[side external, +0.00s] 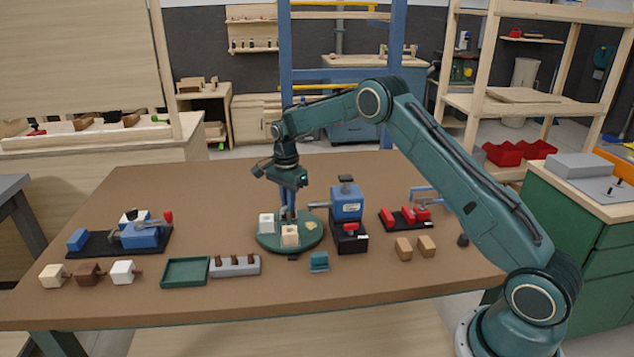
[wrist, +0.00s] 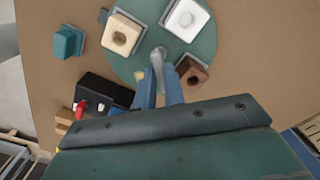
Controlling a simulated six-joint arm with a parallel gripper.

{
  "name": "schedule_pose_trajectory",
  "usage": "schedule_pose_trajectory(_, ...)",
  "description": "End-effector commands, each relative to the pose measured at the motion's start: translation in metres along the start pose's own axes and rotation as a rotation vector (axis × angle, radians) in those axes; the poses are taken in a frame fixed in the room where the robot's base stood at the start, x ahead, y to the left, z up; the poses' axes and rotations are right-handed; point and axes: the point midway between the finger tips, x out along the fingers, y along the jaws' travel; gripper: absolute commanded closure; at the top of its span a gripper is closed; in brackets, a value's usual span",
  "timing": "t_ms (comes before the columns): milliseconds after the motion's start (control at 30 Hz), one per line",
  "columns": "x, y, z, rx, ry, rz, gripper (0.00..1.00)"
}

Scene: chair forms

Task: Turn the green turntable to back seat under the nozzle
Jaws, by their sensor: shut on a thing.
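The green turntable (side external: 312,239) stands near the middle of the table; the wrist view shows it from above (wrist: 151,12). It carries a white block (side external: 267,222), a cream block with a hole (side external: 290,235) and a brown block with a hole (wrist: 192,71). A yellowish piece (side external: 311,225) also shows on it. My gripper (wrist: 158,80) is shut on a grey handle (wrist: 159,57) above the disc, with blue fingers on either side.
A teal block (side external: 319,262) sits in front of the turntable. A green tray (side external: 185,272) and a grey peg rack (side external: 235,265) lie front left. A blue clamp fixture (side external: 140,235) is further left. Red parts (side external: 409,215) and wooden blocks (side external: 404,248) lie right.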

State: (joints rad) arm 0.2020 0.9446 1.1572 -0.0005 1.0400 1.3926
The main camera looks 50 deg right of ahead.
Motion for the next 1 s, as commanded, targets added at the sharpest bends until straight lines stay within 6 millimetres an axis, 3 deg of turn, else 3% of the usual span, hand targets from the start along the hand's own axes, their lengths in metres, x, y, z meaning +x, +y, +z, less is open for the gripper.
schedule_pose_trajectory(1000, -0.0011, -0.0001, -0.0004, 0.436, 0.001, -0.001, 1.0)
